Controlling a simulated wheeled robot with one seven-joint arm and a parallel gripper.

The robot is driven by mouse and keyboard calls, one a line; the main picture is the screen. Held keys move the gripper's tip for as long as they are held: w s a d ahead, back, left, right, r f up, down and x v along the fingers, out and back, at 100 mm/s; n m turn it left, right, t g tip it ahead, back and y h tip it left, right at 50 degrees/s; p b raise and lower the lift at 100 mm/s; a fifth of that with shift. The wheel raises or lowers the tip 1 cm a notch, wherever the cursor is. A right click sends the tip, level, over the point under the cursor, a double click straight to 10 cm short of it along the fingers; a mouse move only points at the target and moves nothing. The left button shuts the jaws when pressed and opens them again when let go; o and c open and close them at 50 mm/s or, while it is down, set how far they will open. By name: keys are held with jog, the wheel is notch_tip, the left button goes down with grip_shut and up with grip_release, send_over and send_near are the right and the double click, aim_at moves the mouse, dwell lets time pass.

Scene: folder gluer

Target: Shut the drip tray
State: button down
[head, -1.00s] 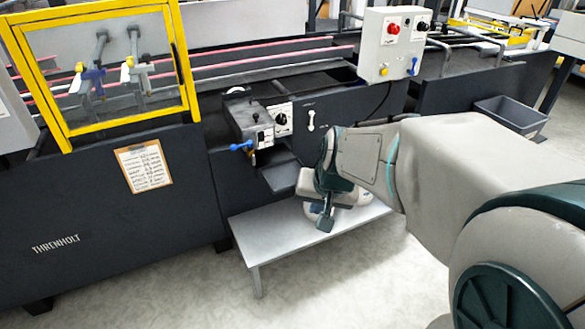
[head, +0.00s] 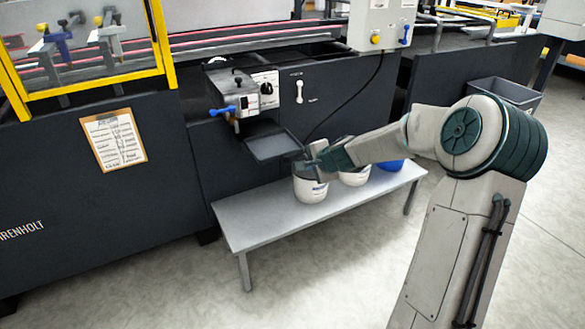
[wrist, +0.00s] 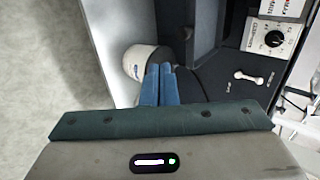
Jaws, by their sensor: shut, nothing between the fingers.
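The drip tray (head: 275,143) is a dark, shallow tray that sticks out from the front of the dark machine, below the glue unit (head: 240,92). In the wrist view the tray (wrist: 203,28) shows as a dark grey shape beyond my fingertips. My gripper (head: 308,163) is shut and empty, just right of the tray's front right corner and above a white tub. In the wrist view my blue fingers (wrist: 158,82) lie together. I cannot tell whether they touch the tray.
A low grey bench (head: 245,215) stands under the tray. It holds white tubs (head: 310,188) and a blue one (head: 390,165). A black cable (head: 345,115) hangs on the machine front to the right. A clipboard (head: 113,139) is at left. The floor in front is clear.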

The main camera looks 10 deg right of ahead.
jog(key=w+r+p+x, duration=0.1)
jog(key=r+x, duration=0.1)
jog(key=x, duration=1)
jog(key=shift+w+a, duration=0.3)
jog(key=shift+a, duration=0.05)
